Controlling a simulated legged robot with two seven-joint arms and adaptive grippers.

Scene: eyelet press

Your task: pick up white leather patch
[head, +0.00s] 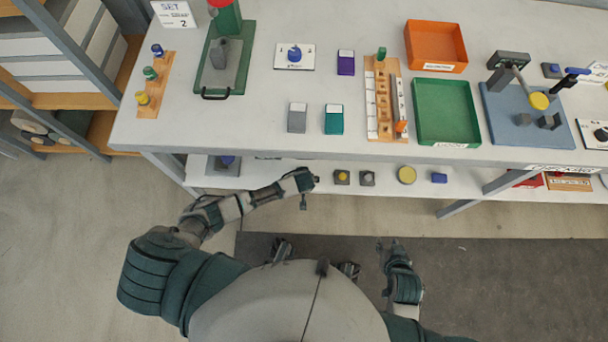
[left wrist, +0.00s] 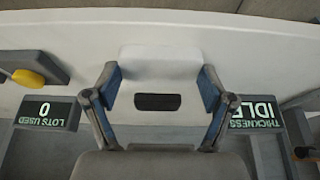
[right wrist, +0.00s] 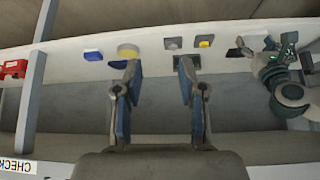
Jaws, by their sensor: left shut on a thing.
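My left gripper (head: 310,187) is at the front of the lower shelf in the head view. In the left wrist view, its two blue-padded fingers (left wrist: 160,76) are set wide on either side of a pale white piece with a dark rectangle, which I take as the white leather patch (left wrist: 160,62). The fingers appear to meet its sides. The patch cannot be made out in the head view. My right gripper (head: 388,244) is in front of the table, over the floor mat. In the right wrist view its fingers (right wrist: 160,75) are apart with nothing between them.
Upside-down displays flank the left gripper, "LOTS USED 0" (left wrist: 44,112) and "THICKNESS IDLE" (left wrist: 256,113). The lower shelf holds a yellow disc (head: 407,175) and a blue block (head: 439,178). On the tabletop are a green tray (head: 446,86), an orange tray (head: 436,30) and a green-based press (head: 205,85).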

